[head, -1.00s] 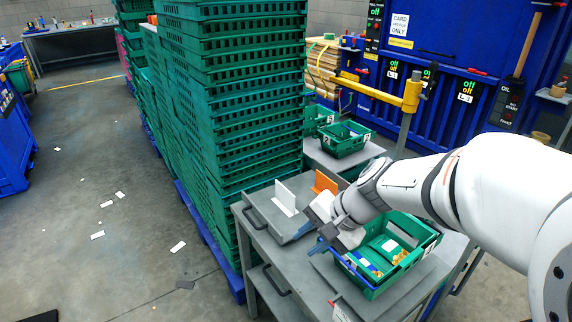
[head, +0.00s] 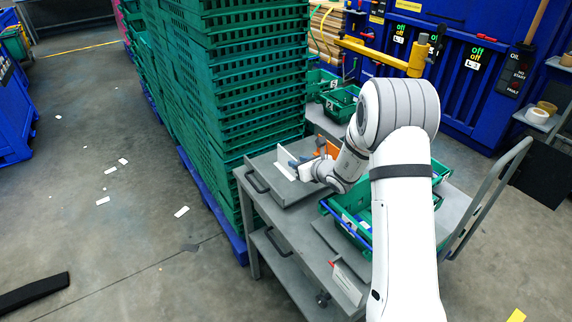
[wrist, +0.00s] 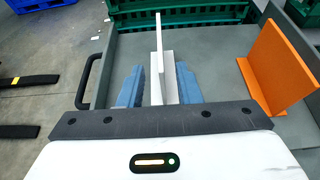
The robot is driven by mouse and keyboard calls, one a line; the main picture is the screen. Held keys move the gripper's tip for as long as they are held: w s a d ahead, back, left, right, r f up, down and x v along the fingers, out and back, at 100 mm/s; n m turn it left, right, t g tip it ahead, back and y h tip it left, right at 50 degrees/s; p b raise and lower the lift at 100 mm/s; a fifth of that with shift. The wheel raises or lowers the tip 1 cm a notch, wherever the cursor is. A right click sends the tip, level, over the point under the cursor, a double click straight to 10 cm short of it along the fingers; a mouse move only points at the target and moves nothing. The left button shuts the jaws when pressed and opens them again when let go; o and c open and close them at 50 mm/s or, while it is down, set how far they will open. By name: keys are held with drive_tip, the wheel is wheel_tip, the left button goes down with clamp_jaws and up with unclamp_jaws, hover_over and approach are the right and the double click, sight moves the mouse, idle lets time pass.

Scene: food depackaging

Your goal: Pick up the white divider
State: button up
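The white divider (head: 284,158) stands upright on the grey cart top, a thin plate with a flat foot. In the wrist view the white divider (wrist: 158,62) reaches down between the two blue fingers of my gripper (wrist: 158,88). The fingers are apart, one on each side of it. A gap shows on the left side; the right finger is very close to the white foot, and I cannot tell if it touches. In the head view my gripper (head: 298,164) is at the divider's right side.
An orange divider (wrist: 275,68) stands just right of my gripper. A green crate (head: 334,213) sits on the cart to the right. A tall stack of green crates (head: 250,80) rises behind the cart's left side. A black handle (wrist: 88,82) is on the cart's left edge.

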drive_tip(key=p, duration=0.2)
hover_over(289, 172)
wheel_tip(289, 172, down, 2)
drive_tip(key=shift+w+f, duration=0.1)
drive_tip(key=shift+w, duration=0.05)
clamp_jaws()
idle(0.3)
